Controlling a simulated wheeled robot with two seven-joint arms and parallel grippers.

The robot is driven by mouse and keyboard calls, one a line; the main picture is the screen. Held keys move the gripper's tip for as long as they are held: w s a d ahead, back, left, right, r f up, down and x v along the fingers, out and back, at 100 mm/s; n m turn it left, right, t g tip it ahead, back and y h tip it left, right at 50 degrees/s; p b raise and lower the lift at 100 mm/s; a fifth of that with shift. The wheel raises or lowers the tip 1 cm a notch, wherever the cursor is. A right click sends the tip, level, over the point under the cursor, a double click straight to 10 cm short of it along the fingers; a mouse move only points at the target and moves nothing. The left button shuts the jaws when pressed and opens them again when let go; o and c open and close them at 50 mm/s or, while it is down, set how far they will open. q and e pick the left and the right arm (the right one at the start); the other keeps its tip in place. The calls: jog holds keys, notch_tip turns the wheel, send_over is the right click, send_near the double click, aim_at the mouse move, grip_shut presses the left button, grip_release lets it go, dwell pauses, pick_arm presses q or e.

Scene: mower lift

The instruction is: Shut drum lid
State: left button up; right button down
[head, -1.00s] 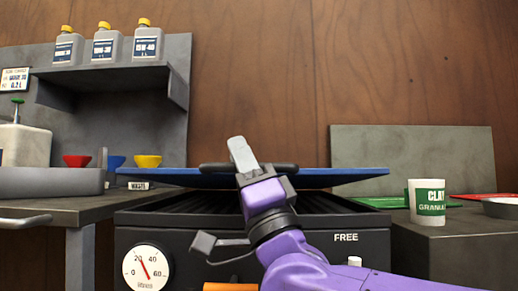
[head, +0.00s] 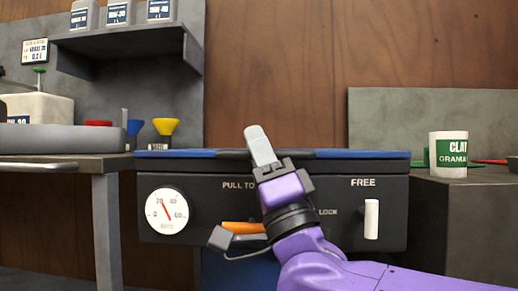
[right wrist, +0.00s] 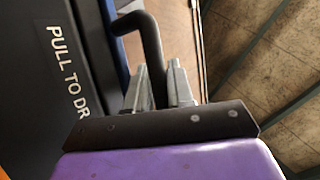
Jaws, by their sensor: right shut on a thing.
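The drum lid (head: 375,154) is a thin blue panel with a dark edge. In the head view it lies level along the top of the black drum housing (head: 395,200), with no clear gap between them. Its black bar handle (head: 303,153) is at the middle of the front edge. My right gripper (head: 260,146) is shut on that handle; the right wrist view shows the bent black bar (right wrist: 151,45) between the two grey fingers (right wrist: 160,85). The fingers and my purple wrist hide part of the handle and the panel lettering. My left gripper is not in view.
The housing front has a round dial (head: 166,215), an orange handle (head: 243,228) and a white lever (head: 371,218) under "FREE". A bench with a grey tray (head: 60,139) stands left. A granules tub (head: 448,154) stands on the right cabinet (head: 465,205).

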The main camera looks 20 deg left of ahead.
jog(key=c, duration=1.4)
grip_release()
jog(key=shift+s+a+f, duration=0.25)
jog(key=o, duration=0.3)
jog(key=shift+s+d+r, duration=0.1)
jog(key=shift+s, duration=0.05)
jog(key=shift+d, duration=0.1)
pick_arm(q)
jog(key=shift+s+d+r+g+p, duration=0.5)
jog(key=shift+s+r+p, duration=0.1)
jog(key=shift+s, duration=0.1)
pick_arm(e)
jog(key=v, duration=1)
jog(key=shift+f, duration=0.2)
jog(key=shift+d, duration=0.1)
